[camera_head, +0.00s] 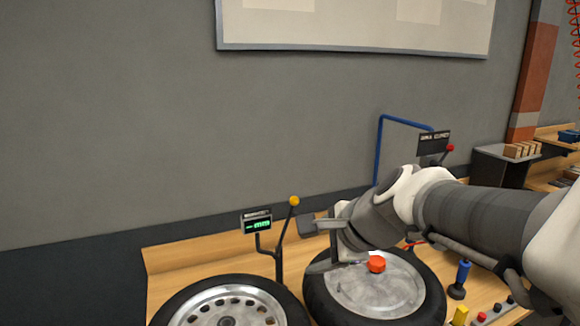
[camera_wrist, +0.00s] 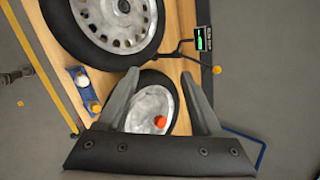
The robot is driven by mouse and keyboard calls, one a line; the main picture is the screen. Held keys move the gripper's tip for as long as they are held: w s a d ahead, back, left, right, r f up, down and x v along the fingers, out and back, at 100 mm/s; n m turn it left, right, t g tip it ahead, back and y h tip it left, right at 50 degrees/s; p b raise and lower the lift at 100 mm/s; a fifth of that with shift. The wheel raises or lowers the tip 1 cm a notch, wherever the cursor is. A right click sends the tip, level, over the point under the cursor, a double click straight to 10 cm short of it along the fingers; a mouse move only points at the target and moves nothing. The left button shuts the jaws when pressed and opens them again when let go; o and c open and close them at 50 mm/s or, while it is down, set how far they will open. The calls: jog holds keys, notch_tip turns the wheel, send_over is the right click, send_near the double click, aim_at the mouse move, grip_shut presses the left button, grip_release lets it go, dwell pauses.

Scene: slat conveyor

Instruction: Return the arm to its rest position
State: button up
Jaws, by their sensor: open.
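My arm reaches in from the right in the head view. My gripper (camera_head: 311,246) is above the bench, over the left edge of a black-tyred wheel with a plain silver disc (camera_head: 350,287). In the wrist view my gripper (camera_wrist: 160,80) has its two fingers wide apart with nothing held between them. The silver disc (camera_wrist: 147,108) shows beyond and between the fingers. A red-orange knob (camera_head: 376,264) is on the disc; it also shows in the wrist view (camera_wrist: 160,122).
A spoked wheel (camera_head: 227,307) lies left of the disc. A small green display (camera_head: 257,224) and a yellow-knobbed lever (camera_head: 294,201) stand behind. A blue frame (camera_head: 378,150) rises at the back. A blue-handled stick (camera_head: 463,272) and buttons are at front right.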

jog(key=s+d+f+n+g+h+b, duration=0.1)
jog(key=s+d+f+n+h, duration=0.1)
jog(key=s+d+n, duration=0.3)
jog(key=s+d+f+n+g+h, duration=0.1)
jog(key=s+d+f+n+h, duration=0.2)
jog(key=s+n, duration=0.8)
jog(key=shift+s+d+f+b, duration=0.35)
jog(key=shift+d+f, duration=0.25)
jog(key=shift+d, duration=0.25)
jog(key=shift+d, duration=0.2)
